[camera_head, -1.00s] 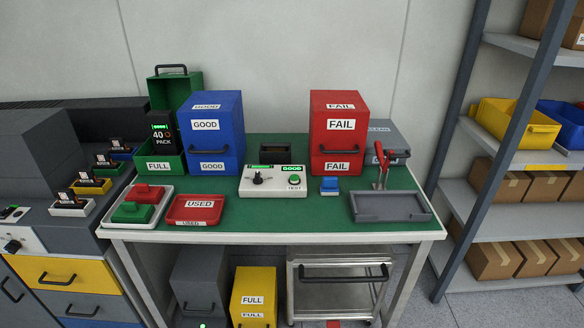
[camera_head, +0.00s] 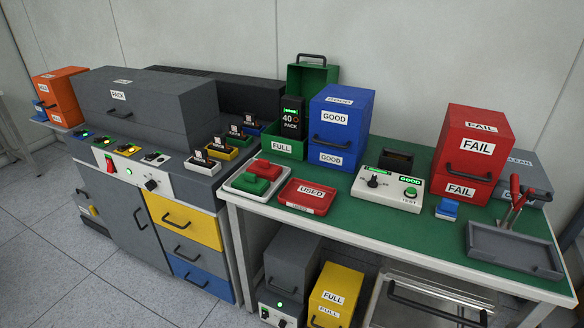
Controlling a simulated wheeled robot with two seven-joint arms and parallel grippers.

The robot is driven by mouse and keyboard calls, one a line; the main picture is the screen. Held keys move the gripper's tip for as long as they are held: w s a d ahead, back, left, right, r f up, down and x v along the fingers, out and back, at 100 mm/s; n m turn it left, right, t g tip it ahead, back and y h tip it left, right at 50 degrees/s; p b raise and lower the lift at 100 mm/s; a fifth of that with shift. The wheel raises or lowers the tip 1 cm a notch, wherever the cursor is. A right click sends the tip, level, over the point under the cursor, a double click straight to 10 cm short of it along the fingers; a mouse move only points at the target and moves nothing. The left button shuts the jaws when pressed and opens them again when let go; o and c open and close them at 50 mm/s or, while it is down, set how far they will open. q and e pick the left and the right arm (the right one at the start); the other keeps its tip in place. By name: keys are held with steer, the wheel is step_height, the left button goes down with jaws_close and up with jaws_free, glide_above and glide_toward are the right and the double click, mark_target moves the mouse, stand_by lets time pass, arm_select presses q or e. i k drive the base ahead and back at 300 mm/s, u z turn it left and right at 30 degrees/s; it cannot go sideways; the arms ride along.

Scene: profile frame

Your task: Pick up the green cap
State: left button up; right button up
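In the head view, a green cap (camera_head: 251,184) lies in the front part of a white tray (camera_head: 236,182) at the left end of the green-topped table (camera_head: 340,205). It has a raised block on a wider base. A red cap (camera_head: 266,169) of similar shape lies behind it in the same tray. Neither of my grippers shows in the view, and nothing is seen touching the cap.
The red USED tray (camera_head: 307,197) sits just right of the white tray. The green FULL box (camera_head: 285,146) stands behind. A tester (camera_head: 389,191), blue GOOD box (camera_head: 334,159) and red FAIL box (camera_head: 463,190) are farther right. A grey cabinet (camera_head: 128,206) adjoins on the left.

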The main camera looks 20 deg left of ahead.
mark_target(248, 182)
steer(key=u, duration=0.55)
steer(key=k, duration=0.65)
steer(key=u, duration=1.35)
steer(key=i, duration=1.7)
steer(key=z, duration=0.5)
